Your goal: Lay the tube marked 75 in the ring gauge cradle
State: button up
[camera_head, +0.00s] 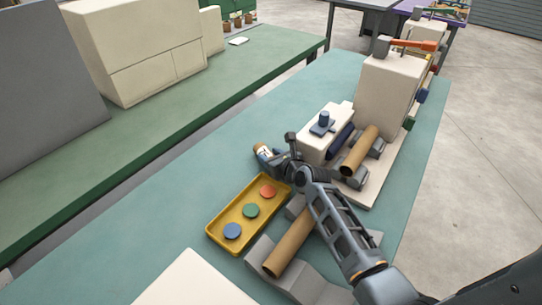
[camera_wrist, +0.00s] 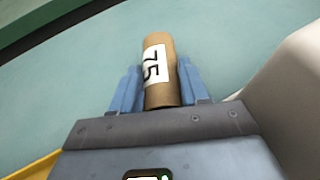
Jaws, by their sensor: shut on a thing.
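A short brown cardboard tube with a white label marked 75 (camera_wrist: 158,72) stands out between the fingers in the wrist view. My gripper (camera_wrist: 157,88) is shut on it, one blue finger on each side. In the head view the tube (camera_head: 262,149) shows at the tip of my gripper (camera_head: 266,155), over the teal bench, left of a cream block. Whether it touches the bench cannot be told. Grey supports (camera_head: 376,149) on a cream base hold a longer brown tube (camera_head: 359,151). Which support is the ring gauge cradle is not clear from the frames.
A yellow tray (camera_head: 213,222) with red, green and blue discs lies near my arm. Another long tube (camera_head: 285,250) lies on a grey block (camera_head: 262,251). A cream machine (camera_head: 385,95) stands behind. The teal bench (camera_head: 165,225) is clear at left.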

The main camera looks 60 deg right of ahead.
jog(key=o, duration=1)
jog(key=shift+o, duration=0.2)
